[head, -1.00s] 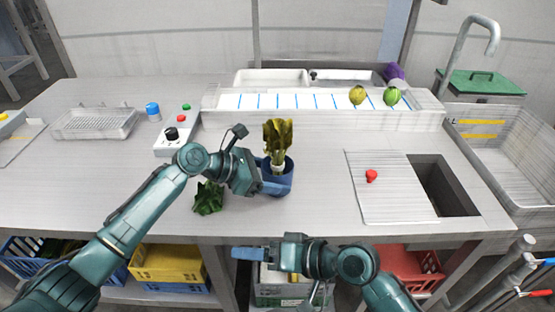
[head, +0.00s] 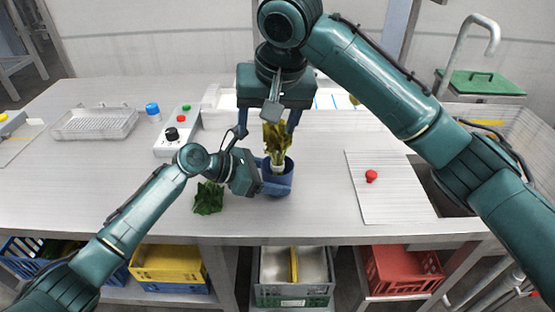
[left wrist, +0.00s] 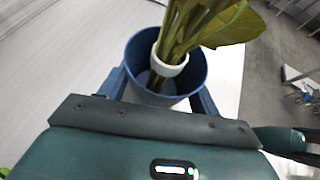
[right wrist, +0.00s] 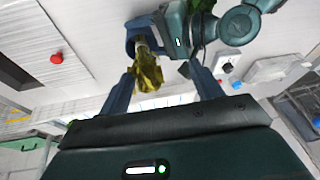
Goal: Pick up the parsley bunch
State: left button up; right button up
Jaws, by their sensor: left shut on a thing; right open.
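A leafy yellow-green bunch (head: 276,138) with a white band, which I take to be the parsley bunch, stands upright in a blue pot (head: 281,186) on the counter. My left gripper (head: 266,180) is shut on the pot. In the left wrist view its fingers flank the pot (left wrist: 150,96), and the banded stems (left wrist: 171,65) rise from it. My right gripper (head: 267,128) is open and comes down from above, its fingers on either side of the leaves. In the right wrist view the bunch (right wrist: 147,72) shows between the fingers, not gripped.
A dark green leafy clump (head: 208,198) lies left of the pot. A control box (head: 178,134) with buttons and a wire tray (head: 95,123) stand farther left. A ribbed board (head: 385,190) with a red knob (head: 371,176) lies right. My right arm covers much of the back trough and the opening.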

aim_at(278, 132)
notch_tip(278, 132, up, 5)
jog(key=w+d+m+t+h, duration=0.1)
jog(key=d+m+h, duration=0.1)
jog(key=x, duration=0.6)
jog(key=shift+w, duration=0.1)
jog(key=shift+a+x, duration=0.15)
jog(key=shift+x, duration=1.35)
jog(key=shift+a+x, duration=0.15)
jog(key=shift+x, duration=1.35)
jog(key=shift+f, duration=0.1)
jog(key=shift+c, duration=0.5)
jog(key=c, duration=0.9)
jog(key=shift+c, duration=0.2)
